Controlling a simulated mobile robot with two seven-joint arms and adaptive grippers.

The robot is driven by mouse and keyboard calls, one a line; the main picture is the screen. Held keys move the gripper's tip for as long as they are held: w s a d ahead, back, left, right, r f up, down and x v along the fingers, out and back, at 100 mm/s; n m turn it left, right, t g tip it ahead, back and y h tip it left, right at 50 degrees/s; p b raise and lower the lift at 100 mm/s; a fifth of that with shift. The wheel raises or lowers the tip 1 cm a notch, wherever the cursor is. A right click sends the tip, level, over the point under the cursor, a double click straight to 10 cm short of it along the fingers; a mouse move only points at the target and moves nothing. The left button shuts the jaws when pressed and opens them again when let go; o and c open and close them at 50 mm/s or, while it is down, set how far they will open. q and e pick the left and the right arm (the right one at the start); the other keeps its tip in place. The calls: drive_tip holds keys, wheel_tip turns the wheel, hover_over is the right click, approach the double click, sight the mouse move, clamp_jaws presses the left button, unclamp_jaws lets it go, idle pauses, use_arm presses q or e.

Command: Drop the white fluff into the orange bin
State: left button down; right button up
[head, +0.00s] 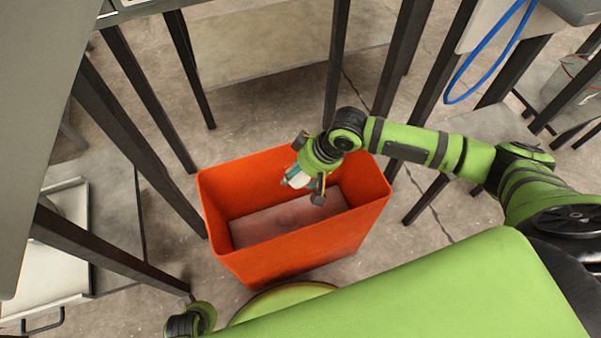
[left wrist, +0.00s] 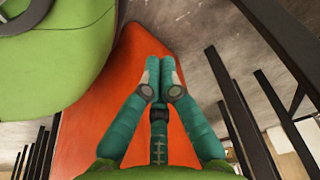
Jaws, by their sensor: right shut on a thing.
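The orange bin (head: 300,250) stands on the floor in the middle of the head view, open at the top. I see a pale floor inside it and no fluff lying there. My right gripper (head: 291,181) hangs over the bin opening, pointing down and to the left. It is shut on a small white piece, which looks like the white fluff (head: 297,177), partly hidden by the fingers. In the left wrist view my left gripper (left wrist: 159,66) has its teal fingertips together with nothing seen between them. An orange surface of the bin (left wrist: 90,125) lies behind it.
Dark table legs (head: 140,90) stand behind and left of the bin. A blue cable (head: 487,55) hangs at the upper right. A low shelf with a white tray (head: 65,215) is at the left. Bare concrete floor (head: 420,215) shows right of the bin.

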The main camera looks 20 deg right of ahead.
use_arm(q)
drive_tip(key=shift+s+r, duration=0.2)
drive_tip(key=shift+r, duration=0.05)
use_arm(e)
drive_tip(key=shift+f, duration=0.2)
drive_tip(key=o, duration=1)
drive_tip(key=v, duration=1.2)
use_arm(q)
drive_tip(key=shift+d, duration=0.1)
